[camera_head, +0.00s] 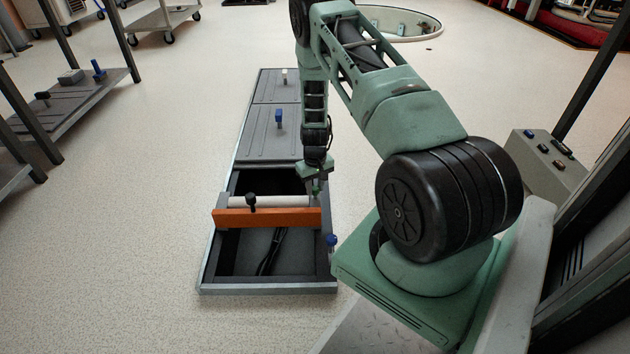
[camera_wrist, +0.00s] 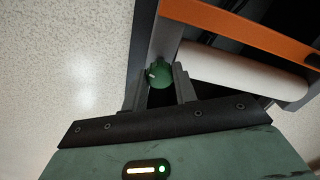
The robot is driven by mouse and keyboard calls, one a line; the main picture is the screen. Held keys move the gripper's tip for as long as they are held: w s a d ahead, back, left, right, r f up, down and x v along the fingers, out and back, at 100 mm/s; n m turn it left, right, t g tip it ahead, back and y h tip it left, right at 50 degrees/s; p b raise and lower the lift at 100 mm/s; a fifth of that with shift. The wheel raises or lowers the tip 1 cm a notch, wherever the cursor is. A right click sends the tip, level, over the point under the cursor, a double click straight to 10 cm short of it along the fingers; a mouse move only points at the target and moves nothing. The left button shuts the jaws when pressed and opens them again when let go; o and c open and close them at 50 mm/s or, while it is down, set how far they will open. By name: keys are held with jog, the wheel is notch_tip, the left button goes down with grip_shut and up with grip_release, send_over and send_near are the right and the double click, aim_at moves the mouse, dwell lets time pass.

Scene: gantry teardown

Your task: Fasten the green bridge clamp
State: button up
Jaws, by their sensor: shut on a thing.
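The green bridge clamp (camera_wrist: 159,72) is a small rounded knob with a pale mark on top. In the wrist view it sits between the two fingers of my gripper (camera_wrist: 160,84), which is shut on it. In the head view my gripper (camera_head: 316,181) points down at the right end of the orange bridge (camera_head: 272,217), and only a little green of the clamp (camera_head: 317,191) shows under it. The bridge spans the open floor bay, with a white roller (camera_head: 270,202) beside it. The bridge also shows in the wrist view (camera_wrist: 240,27).
A black-handled clamp (camera_head: 251,203) stands at the bridge's left part. A blue knob (camera_head: 331,240) is on the bay's right edge. Dark cables (camera_head: 272,250) lie in the open bay. Closed grey covers (camera_head: 268,138) lie behind it. A shelf rack (camera_head: 75,100) stands left; floor between is clear.

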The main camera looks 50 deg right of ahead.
aim_at(315, 188)
jog(key=m+p, duration=0.1)
jog(key=m, duration=0.1)
jog(key=m+p, duration=0.1)
jog(key=p, duration=0.1)
jog(key=shift+r+m, duration=0.2)
jog(key=shift+m, duration=0.2)
jog(key=m+p, duration=0.2)
jog(key=m, duration=0.1)
jog(key=shift+m+p, duration=0.3)
jog(key=m+p, duration=0.1)
jog(key=m, duration=0.2)
jog(key=shift+f+m+p, duration=0.1)
jog(key=shift+m+p, duration=0.2)
jog(key=shift+p, duration=0.05)
jog(key=shift+m+p, duration=0.55)
jog(key=shift+m, duration=1.05)
jog(key=shift+f+m, duration=0.1)
jog(key=shift+m, duration=0.2)
jog(key=o, duration=1)
notch_tip(315, 188, up, 17)
jog(key=p, duration=0.7)
jog(key=shift+r, duration=0.2)
